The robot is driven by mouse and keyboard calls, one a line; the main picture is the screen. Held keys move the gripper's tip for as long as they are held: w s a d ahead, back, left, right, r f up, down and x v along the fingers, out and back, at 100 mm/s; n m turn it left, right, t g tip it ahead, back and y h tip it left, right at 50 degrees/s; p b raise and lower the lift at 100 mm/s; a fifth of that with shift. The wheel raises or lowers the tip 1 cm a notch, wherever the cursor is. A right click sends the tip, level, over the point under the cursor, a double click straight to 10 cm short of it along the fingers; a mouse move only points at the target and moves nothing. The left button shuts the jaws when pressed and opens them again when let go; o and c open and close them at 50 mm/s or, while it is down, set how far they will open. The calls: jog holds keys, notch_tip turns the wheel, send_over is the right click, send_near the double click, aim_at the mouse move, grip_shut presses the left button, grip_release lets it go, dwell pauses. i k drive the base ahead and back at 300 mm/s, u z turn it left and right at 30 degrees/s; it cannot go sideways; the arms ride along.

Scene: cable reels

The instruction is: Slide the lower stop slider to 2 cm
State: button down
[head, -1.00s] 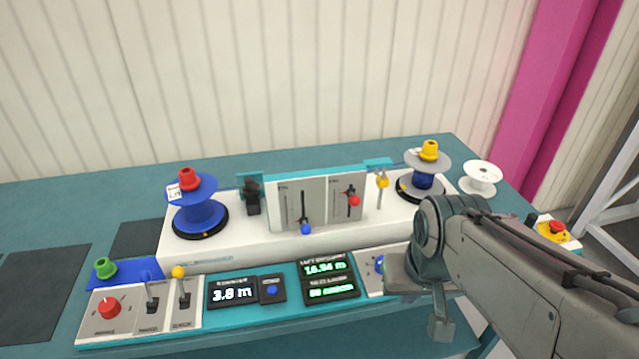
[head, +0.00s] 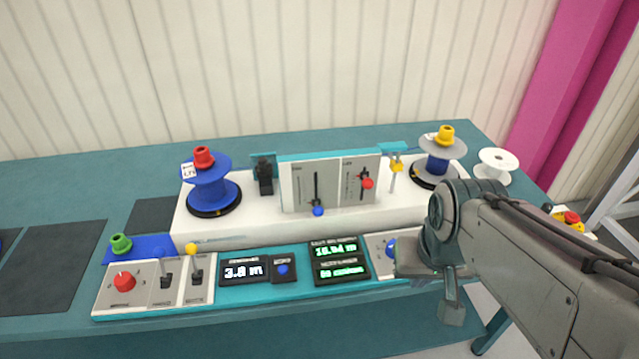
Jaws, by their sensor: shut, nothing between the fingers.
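An upright grey panel (head: 299,203) in the middle of the console carries two vertical sliders. The left slider has a blue knob (head: 318,211) near the bottom of its slot. The right slider has a red knob (head: 367,183) around mid-height. The labels and scales are too small to read, so I cannot tell by name which is the lower stop slider. My gripper (head: 452,310) points down near the console's front right edge, right of and nearer than both knobs. It is shut and empty, touching neither knob. My forearm hides part of the console's right end.
A blue reel (head: 211,190) stands left of the panel and another reel (head: 437,160) right of it. An empty white spool (head: 496,165) is at far right. Switches, a red dial (head: 124,281) and lit displays (head: 337,260) line the front. A yellow lever (head: 396,168) stands beside the panel.

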aim_at(318, 210)
jog(key=k, duration=0.5)
jog(key=z, duration=1)
jog(key=i, duration=0.7)
jog(key=u, duration=0.9)
